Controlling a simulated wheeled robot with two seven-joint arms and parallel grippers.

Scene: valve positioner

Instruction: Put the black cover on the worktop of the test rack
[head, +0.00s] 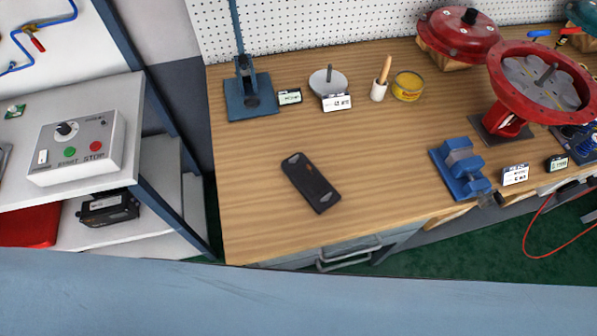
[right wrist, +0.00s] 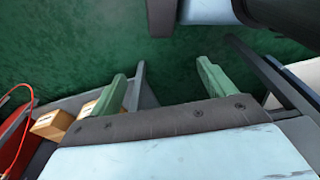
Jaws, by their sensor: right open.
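The black cover (head: 311,182) lies flat on the wooden bench top (head: 390,215), near its front left part, with clear wood around it. The test rack appears to be the white shelf unit at the left; its white worktop (head: 25,195) carries a grey START/STOP control box (head: 77,146). My right gripper (right wrist: 162,72) shows only in the right wrist view, its green fingers apart and empty over the green floor. Neither gripper shows in the head view.
A blue vise (head: 460,170) and red valve parts (head: 540,85) fill the right. A black device (head: 108,208) sits on the rack's lower shelf.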

